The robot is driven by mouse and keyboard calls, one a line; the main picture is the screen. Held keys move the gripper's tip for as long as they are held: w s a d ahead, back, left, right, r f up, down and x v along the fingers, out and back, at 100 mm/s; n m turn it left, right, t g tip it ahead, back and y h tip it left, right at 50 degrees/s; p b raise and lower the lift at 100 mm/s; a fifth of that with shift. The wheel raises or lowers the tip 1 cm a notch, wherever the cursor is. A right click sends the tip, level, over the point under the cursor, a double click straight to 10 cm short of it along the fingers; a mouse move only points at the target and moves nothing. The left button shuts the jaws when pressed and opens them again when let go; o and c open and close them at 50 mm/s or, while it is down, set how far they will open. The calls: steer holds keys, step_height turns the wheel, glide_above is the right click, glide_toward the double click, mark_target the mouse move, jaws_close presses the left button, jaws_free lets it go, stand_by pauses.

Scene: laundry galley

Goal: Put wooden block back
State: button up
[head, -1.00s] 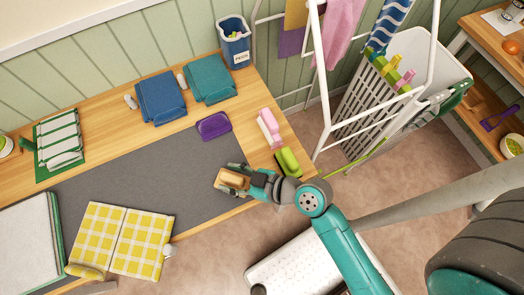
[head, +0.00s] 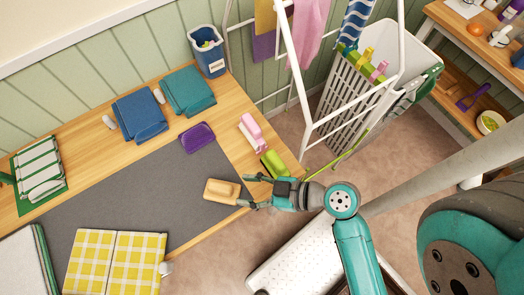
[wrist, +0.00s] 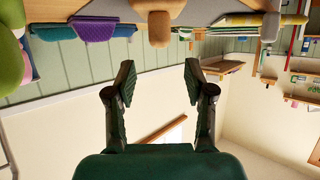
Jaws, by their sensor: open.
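The wooden block (head: 222,191), tan with rounded edges, lies on the grey mat (head: 130,190) near its right end in the head view. My gripper (head: 248,190) is open just to the right of the block, with a small gap between fingertips and block. In the wrist view, which is upside down, the block (wrist: 160,8) shows at the top centre, beyond the two spread fingers (wrist: 159,80). Nothing is between the fingers. The block's underside is hidden.
Folded blue (head: 139,115) and teal (head: 189,91) cloths and a blue bin (head: 207,57) stand farther back. A white drying rack (head: 335,120) rises at right.

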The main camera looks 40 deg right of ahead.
steer(key=shift+v, duration=1.65)
steer(key=shift+r, duration=0.1)
steer(key=s+d+f+m+h, duration=0.5)
steer(key=s+f+m+h, duration=0.2)
steer(key=m+h, duration=0.1)
steer(key=s+r+t, duration=0.4)
steer(key=s+r, duration=0.1)
steer(key=r, duration=0.3)
steer(key=shift+s+d+r+h, duration=0.25)
steer(key=shift+r+h, duration=0.05)
steer(key=shift+r, duration=0.05)
